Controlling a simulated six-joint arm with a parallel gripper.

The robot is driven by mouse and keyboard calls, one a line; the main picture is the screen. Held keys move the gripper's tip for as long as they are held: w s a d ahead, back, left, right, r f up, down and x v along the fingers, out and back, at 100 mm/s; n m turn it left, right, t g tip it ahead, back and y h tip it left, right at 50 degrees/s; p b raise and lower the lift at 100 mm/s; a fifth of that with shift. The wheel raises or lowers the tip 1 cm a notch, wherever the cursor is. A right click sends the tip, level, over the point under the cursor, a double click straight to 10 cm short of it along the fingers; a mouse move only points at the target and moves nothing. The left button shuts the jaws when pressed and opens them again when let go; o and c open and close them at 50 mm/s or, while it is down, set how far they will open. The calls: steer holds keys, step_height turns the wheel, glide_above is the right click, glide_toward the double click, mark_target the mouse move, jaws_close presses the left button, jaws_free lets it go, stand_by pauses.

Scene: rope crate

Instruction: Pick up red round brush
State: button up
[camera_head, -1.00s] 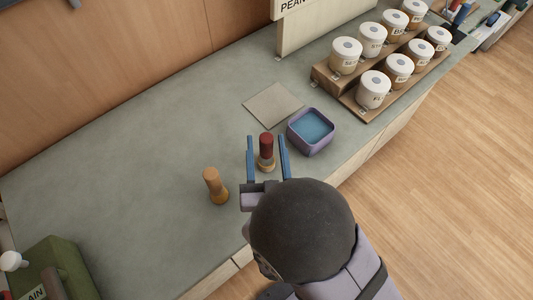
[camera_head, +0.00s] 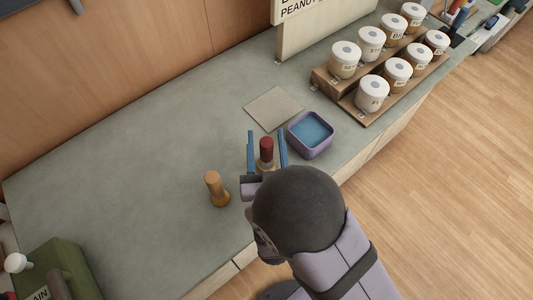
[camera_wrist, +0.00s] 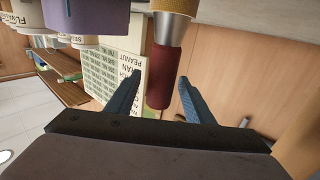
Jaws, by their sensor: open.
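The red round brush (camera_head: 266,147) stands upright on the counter, with a dark red handle on top and a tan base below. My gripper (camera_head: 266,150) is open, with one blue finger on each side of the brush. In the wrist view the brush's red handle (camera_wrist: 164,78) shows between the two fingers (camera_wrist: 158,98), with its silver collar and tan bristles at the top edge. A gap shows between the handle and each finger there. Part of the brush's base is hidden by my gripper in the head view.
An orange-tan brush (camera_head: 215,188) stands just left of my gripper. A purple tray with blue inside (camera_head: 292,139) sits close on the right. A flat square tile (camera_head: 272,107) lies behind. Several white-lidded jars stand on a wooden rack (camera_head: 327,82).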

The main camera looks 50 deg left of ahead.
steer(key=shift+x, duration=1.35)
jaws_close()
steer(key=shift+r, duration=0.1)
step_height(320, 180, up, 10)
